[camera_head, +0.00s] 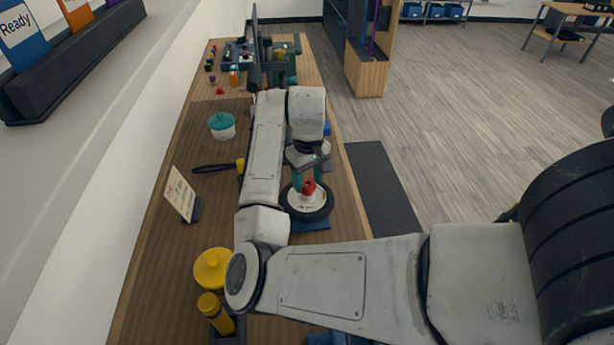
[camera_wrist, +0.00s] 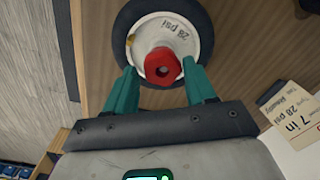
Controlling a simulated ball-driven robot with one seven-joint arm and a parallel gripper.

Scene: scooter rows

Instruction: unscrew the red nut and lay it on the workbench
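The red nut (camera_wrist: 162,66) sits at the centre of a small wheel with a pale hub (camera_wrist: 187,30) and a black tyre (camera_wrist: 125,22). In the head view the red nut (camera_head: 309,187) faces up on the wheel (camera_head: 318,213), which lies on a blue base (camera_head: 312,225) on the workbench (camera_head: 165,262). In the head view my gripper (camera_head: 308,178) is over the wheel, partly hidden by my wrist.
A label card (camera_head: 181,193) stands left of the wheel, with a black-handled tool (camera_head: 213,168) behind it. A teal-lidded tub (camera_head: 222,126) is farther back. Bare bench lies between the card and my arm.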

